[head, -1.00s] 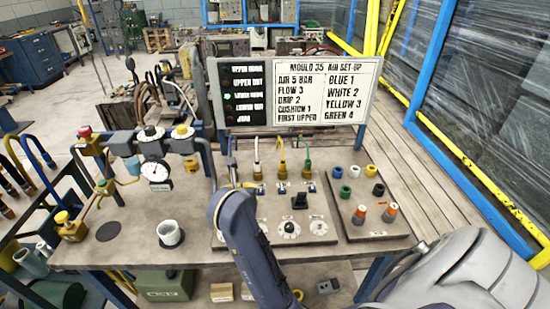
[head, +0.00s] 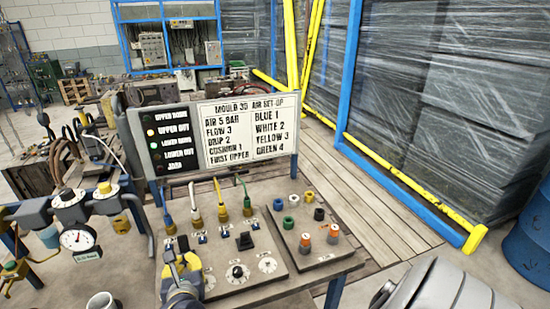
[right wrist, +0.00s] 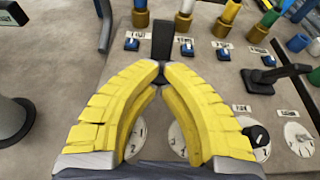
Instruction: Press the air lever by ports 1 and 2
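The black air lever by ports 1 and 2 (head: 183,243) stands on the grey panel below the blue plug (head: 169,224) and the white plug (head: 197,220). My right gripper (head: 181,264) is right in front of it, coming from below. In the right wrist view the yellow fingers (right wrist: 160,75) meet at their tips, and the lever (right wrist: 162,38) rises just beyond them. The tips look to be at or against the lever; whether they touch cannot be told. A second black lever (head: 245,240) sits to the right, below the yellow and green plugs. My left gripper is not in view.
The sign board (head: 215,130) with indicator lamps stands behind the panel. Dials (head: 237,272) lie right of my gripper. Coloured caps (head: 308,197) and orange-topped parts (head: 333,233) stand on the right plate. A gauge (head: 77,238) and white cup (head: 102,302) are at left.

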